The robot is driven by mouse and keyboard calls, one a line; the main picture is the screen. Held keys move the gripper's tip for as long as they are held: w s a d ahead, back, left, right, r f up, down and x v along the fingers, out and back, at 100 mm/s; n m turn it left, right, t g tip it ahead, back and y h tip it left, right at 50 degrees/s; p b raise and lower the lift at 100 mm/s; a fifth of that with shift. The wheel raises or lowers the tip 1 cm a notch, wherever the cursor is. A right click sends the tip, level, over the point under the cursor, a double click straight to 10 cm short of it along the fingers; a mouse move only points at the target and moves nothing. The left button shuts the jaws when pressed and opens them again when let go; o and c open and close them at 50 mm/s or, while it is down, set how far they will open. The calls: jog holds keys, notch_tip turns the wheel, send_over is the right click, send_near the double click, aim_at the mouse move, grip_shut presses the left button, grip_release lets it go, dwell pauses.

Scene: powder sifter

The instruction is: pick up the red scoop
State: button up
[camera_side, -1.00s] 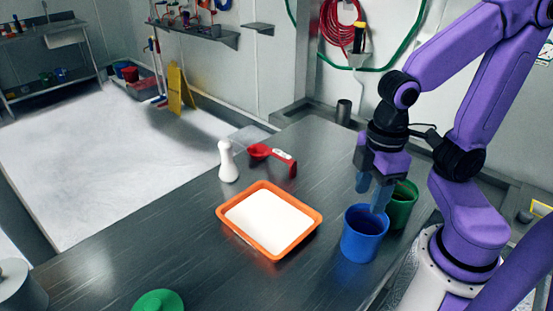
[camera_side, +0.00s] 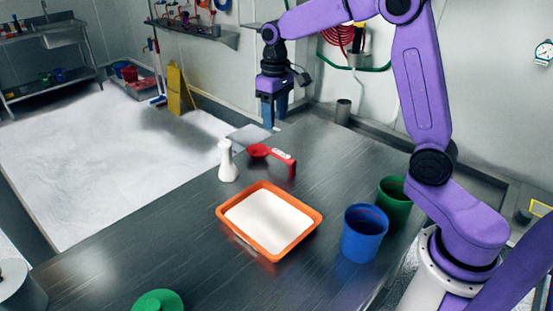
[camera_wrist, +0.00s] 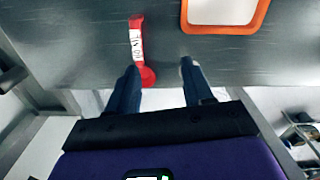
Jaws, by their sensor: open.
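The red scoop (camera_side: 258,151) is on the metal table behind the orange tray, its handle, with a white label, toward the right. In the wrist view the scoop (camera_wrist: 137,26) has its handle pointing up and its round bowl near the left finger, partly covered by it. My gripper (camera_side: 275,123) is above the far part of the table, higher than the scoop and apart from it.
A white bottle-shaped object (camera_side: 227,165) stands left of the scoop. The orange tray (camera_side: 232,226) of white powder, a blue cup (camera_side: 361,242) and a green cup (camera_side: 393,207) stand nearer. A grey cylinder (camera_side: 343,112) is at the back right. The table right of the scoop is clear.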

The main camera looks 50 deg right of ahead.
jog(key=m, duration=0.2)
send_over(276, 152)
jog(key=f, duration=1.2)
jog(key=shift+s+d+f, duration=0.1)
jog(key=shift+d+f, duration=0.25)
jog(key=shift+a+f, duration=0.2)
jog(key=shift+f, duration=2.5)
grip_shut()
